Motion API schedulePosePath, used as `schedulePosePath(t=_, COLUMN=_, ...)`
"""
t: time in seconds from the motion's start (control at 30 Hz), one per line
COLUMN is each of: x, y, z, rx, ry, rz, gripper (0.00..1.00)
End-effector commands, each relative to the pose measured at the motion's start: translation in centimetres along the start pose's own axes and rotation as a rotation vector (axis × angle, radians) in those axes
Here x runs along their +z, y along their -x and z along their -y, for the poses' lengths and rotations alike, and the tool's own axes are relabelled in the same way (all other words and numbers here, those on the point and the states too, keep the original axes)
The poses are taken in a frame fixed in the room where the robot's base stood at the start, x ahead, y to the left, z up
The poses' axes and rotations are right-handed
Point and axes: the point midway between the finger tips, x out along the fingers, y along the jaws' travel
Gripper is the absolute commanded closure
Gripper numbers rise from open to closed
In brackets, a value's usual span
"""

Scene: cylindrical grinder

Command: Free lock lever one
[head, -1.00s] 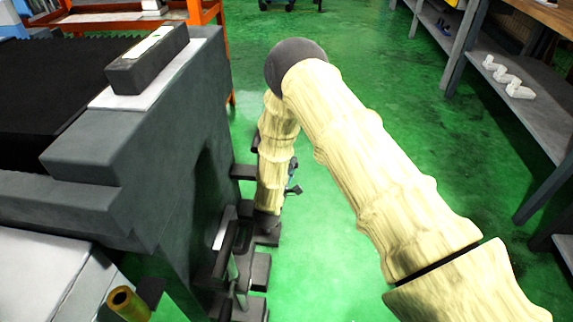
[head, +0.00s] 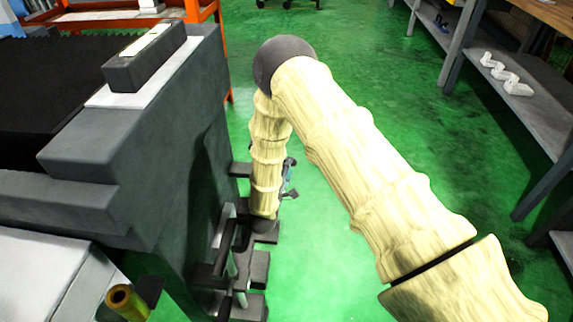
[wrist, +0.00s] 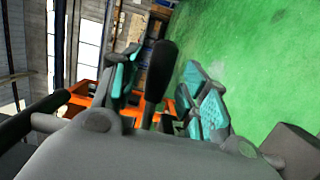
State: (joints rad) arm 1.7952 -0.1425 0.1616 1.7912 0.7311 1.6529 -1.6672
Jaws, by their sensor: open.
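A dark lever with a rounded, thicker handle (wrist: 160,72) shows in the wrist view, between the two teal-padded fingers of my gripper (wrist: 163,62). My gripper is open, with a finger on each side of the handle. A gap shows on the right side; on the left the finger is close to the handle, and I cannot tell if it touches. The lever's lower end is hidden behind the gripper body. In the head view my gripper (head: 288,180) is mostly hidden behind my arm, beside the machine's side. No number shows on the lever.
The large grey grinder (head: 170,150) fills the left of the head view. Dark blocks and metal rods (head: 238,270) stick out from its side near my wrist. A brass-coloured tube (head: 125,300) is at bottom left. Shelving (head: 520,110) stands at right; green floor between is clear.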

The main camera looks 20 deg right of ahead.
Motion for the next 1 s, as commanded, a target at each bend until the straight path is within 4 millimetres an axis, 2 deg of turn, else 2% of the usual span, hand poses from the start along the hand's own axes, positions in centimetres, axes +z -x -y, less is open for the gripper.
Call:
schedulePosePath(t=0.2, x=0.0, y=3.2, z=0.1, rx=-0.001, ry=0.001, rz=-0.001, gripper=0.55)
schedulePosePath(t=0.4, x=0.0, y=4.8, z=0.0, rx=-0.001, ry=0.0, rz=0.0, gripper=0.55)
schedulePosePath(t=1.0, x=0.2, y=5.0, z=0.2, rx=-0.009, ry=-0.007, rz=-0.003, gripper=0.55)
